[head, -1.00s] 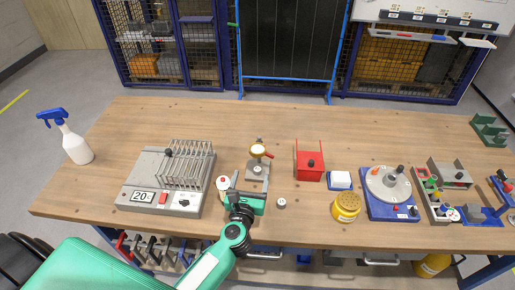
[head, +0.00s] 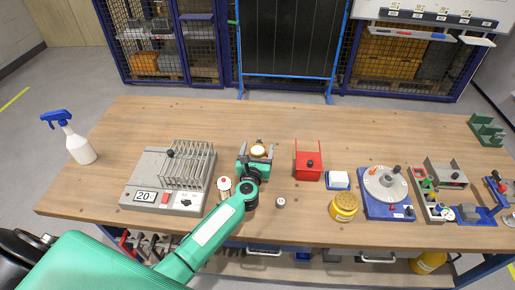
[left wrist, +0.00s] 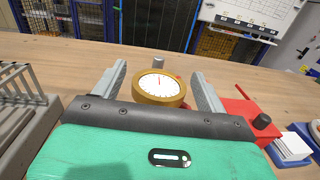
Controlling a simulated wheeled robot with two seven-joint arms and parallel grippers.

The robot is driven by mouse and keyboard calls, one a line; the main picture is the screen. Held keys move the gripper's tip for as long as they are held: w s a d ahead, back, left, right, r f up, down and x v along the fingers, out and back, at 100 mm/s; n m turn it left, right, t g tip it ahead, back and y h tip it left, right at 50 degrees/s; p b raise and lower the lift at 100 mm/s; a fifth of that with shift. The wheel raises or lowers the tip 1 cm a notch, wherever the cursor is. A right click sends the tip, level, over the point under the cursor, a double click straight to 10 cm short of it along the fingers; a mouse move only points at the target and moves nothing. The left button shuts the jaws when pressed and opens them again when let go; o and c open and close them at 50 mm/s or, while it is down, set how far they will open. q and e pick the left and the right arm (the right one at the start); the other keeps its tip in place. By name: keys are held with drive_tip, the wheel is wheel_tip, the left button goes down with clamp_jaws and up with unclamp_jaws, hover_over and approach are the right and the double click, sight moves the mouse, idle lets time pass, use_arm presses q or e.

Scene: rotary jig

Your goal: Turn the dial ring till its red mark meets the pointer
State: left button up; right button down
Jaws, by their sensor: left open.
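The dial gauge has a white face inside a brass-coloured ring (head: 258,151); in the left wrist view the ring (left wrist: 172,99) stands large in the middle. A small bit of red shows at the ring's upper right in the wrist view. A grey post end (left wrist: 158,62) stands just behind it. My left gripper (head: 258,148) is open, with one grey finger on each side of the ring. In the wrist view (left wrist: 160,72) a gap shows between each finger and the ring. The gripper body hides the gauge's base. My right gripper is not in view.
A grey box with a wire rack (head: 150,190) stands left of the gauge, a red holder (head: 308,172) to its right. The table behind is clear.

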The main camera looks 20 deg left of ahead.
use_arm(q)
drive_tip(key=shift+w, duration=0.15)
drive_tip(key=c, duration=1)
drive_tip(key=shift+f+n+g+y+b, duration=0.15)
drive_tip(key=shift+n+g+y+b, duration=0.35)
drive_tip(key=shift+n+y+b, duration=0.9)
drive_tip(key=n+g+y+b, duration=0.1)
drive_tip(key=y, duration=0.1)
drive_tip(key=shift+y+b, duration=0.3)
drive_tip(key=shift+b, duration=0.1)
drive_tip(key=shift+g+y+b, duration=0.3)
